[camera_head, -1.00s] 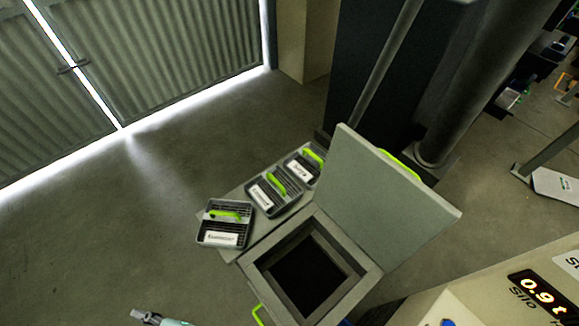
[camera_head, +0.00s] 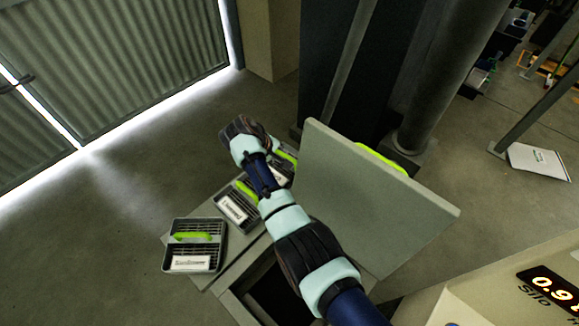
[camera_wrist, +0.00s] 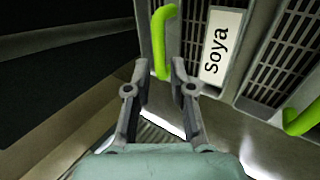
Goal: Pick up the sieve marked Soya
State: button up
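The sieve marked Soya (camera_wrist: 192,35) is at the top middle of the wrist view, with a dark grille, a white label reading "Soya" and a green handle (camera_wrist: 163,40). My gripper (camera_wrist: 160,70) is open, its two fingers apart on either side of the lower end of the handle. Whether they touch it cannot be told. In the head view, the sieve farthest right in the row (camera_head: 288,160) appears to be this one, partly covered by my arm. The gripper fingers are hidden there behind my wrist.
A middle sieve (camera_head: 235,208) and a left sieve (camera_head: 195,258) sit in the same row on the grey machine's ledge. A raised grey lid (camera_head: 375,205) stands just right of my arm. An open dark hopper (camera_head: 275,295) lies below it. A dark column rises behind.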

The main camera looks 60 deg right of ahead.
aim_at(287, 157)
jog(key=b+x, duration=0.3)
jog(key=x, duration=0.4)
jog(key=shift+s+f+b, duration=0.1)
jog(key=shift+f+b, duration=0.05)
jog(key=shift+b, duration=0.25)
grip_shut()
